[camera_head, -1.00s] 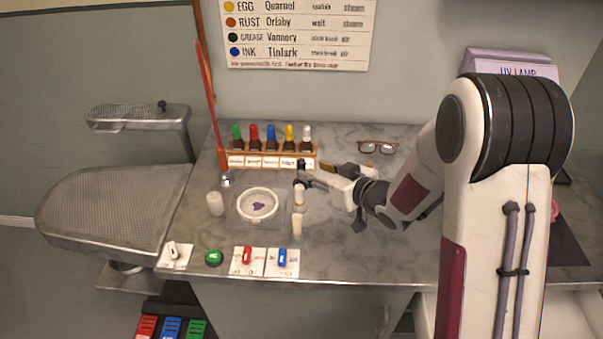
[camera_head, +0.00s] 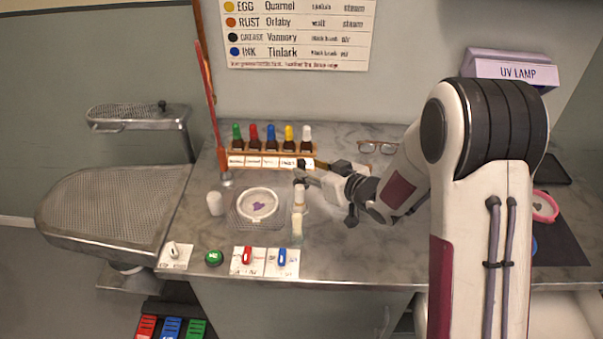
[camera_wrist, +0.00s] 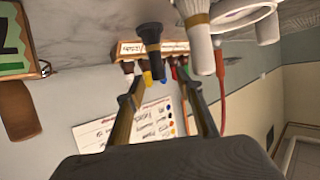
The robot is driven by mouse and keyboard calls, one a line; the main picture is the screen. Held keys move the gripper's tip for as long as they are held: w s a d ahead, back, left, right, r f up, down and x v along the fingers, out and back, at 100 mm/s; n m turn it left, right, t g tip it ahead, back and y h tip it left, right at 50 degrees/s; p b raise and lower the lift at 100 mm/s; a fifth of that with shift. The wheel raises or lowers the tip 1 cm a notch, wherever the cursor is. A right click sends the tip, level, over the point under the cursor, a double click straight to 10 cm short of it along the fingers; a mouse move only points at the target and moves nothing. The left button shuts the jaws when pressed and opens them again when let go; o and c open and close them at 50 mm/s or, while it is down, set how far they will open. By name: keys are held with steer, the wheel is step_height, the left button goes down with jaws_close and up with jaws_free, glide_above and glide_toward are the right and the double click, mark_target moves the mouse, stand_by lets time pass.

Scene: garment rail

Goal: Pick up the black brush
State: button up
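In the wrist view, the black brush (camera_wrist: 151,38) has a dark flared end, a gold band and a dark shaft. It shows between my gripper's (camera_wrist: 162,78) two spread fingers, near the tips. I see no grip on it. A white brush (camera_wrist: 199,42) is beside it, close to the other finger. In the head view, my gripper (camera_head: 310,172) is over the counter behind the white brush (camera_head: 299,197). The black brush cannot be told clearly from the dark fingertips there.
A rack (camera_head: 272,160) of several coloured-cap bottles stands behind the gripper. Glasses (camera_head: 378,147) lie at the back. Switch cards and a green button (camera_head: 214,258) line the front edge.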

mark_target(304, 164)
steer(key=shift+x, duration=2.55)
steer(key=shift+w+d+r, duration=0.15)
jaws_close()
